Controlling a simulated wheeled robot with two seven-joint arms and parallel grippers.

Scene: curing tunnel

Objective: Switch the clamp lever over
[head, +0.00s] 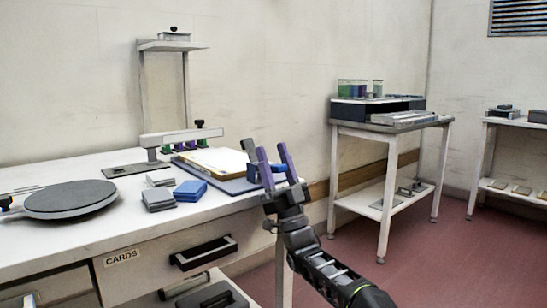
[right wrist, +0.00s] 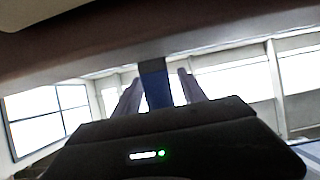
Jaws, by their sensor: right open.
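A blue piece (head: 254,173), which seems to be the clamp lever, is at the right end of the blue board (head: 236,185) on the white bench. My right gripper (head: 272,149) has its two purple fingers open and pointing up at this corner, partly hiding the blue piece. In the right wrist view a blue upright bar (right wrist: 155,86) shows between the open fingers of the right gripper (right wrist: 159,76). I cannot tell whether the fingers touch it. My left gripper is not in view.
On the bench (head: 110,234) stand a round dark plate (head: 70,199), blue cards (head: 190,190), grey blocks (head: 157,200) and a white-armed stand (head: 180,137). A drawer marked CARDS (head: 150,262) is below. A side table (head: 390,127) stands at right; the red floor (head: 440,260) is clear.

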